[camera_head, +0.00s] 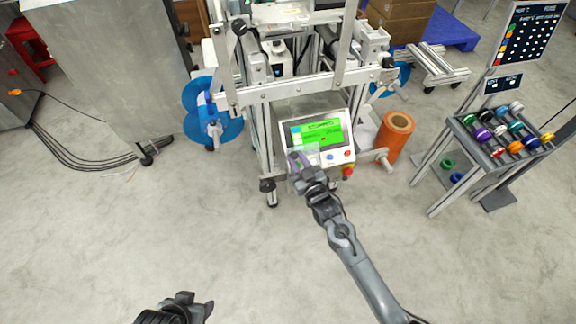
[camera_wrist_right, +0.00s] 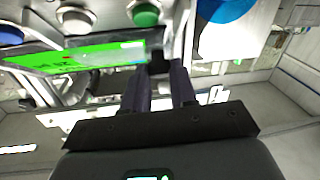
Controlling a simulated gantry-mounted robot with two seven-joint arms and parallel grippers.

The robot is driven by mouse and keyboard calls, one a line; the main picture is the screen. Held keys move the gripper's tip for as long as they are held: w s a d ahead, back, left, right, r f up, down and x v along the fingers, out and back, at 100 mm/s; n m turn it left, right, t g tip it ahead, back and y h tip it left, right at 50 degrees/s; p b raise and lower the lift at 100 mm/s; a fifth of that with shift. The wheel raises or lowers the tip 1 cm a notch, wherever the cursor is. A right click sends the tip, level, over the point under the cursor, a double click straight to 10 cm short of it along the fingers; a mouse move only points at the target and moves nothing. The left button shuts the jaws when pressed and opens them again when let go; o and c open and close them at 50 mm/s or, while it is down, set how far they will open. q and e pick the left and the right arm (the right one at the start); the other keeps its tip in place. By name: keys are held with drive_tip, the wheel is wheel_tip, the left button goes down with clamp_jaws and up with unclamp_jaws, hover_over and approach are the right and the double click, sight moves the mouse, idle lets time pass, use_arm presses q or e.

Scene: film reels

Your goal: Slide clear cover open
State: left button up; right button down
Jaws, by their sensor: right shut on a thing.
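The control box (camera_head: 325,158) on the machine has a lit green screen (camera_head: 316,131) and coloured buttons. A faint see-through patch over the box's lower left looks like the clear cover (camera_head: 312,148); its edges are hard to make out. My right gripper (camera_head: 298,162) is at the box's lower left corner. In the right wrist view its fingers (camera_wrist_right: 160,75) are shut on a small dark piece, perhaps the cover's handle, beside the green screen. The fingers hide most of this piece. My left gripper (camera_head: 198,305) hangs low over the floor, far from the box; its jaw gap is unclear.
An orange roll (camera_head: 396,133) stands right of the box, and blue reels (camera_head: 212,115) are at its left. A red button (camera_head: 347,171) is at the box's lower right. A rack of coloured reels (camera_head: 497,132) stands at the right. The floor in front is clear.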

drive_tip(key=shift+f, duration=0.1)
drive_tip(key=c, duration=0.9)
unclamp_jaws()
drive_tip(key=shift+s, duration=0.1)
drive_tip(key=shift+s+d+p, duration=0.25)
drive_tip(key=shift+s+p, duration=0.05)
drive_tip(key=shift+s, duration=0.1)
drive_tip(key=shift+p+v, duration=2.2)
drive_tip(key=shift+v, duration=2.8)
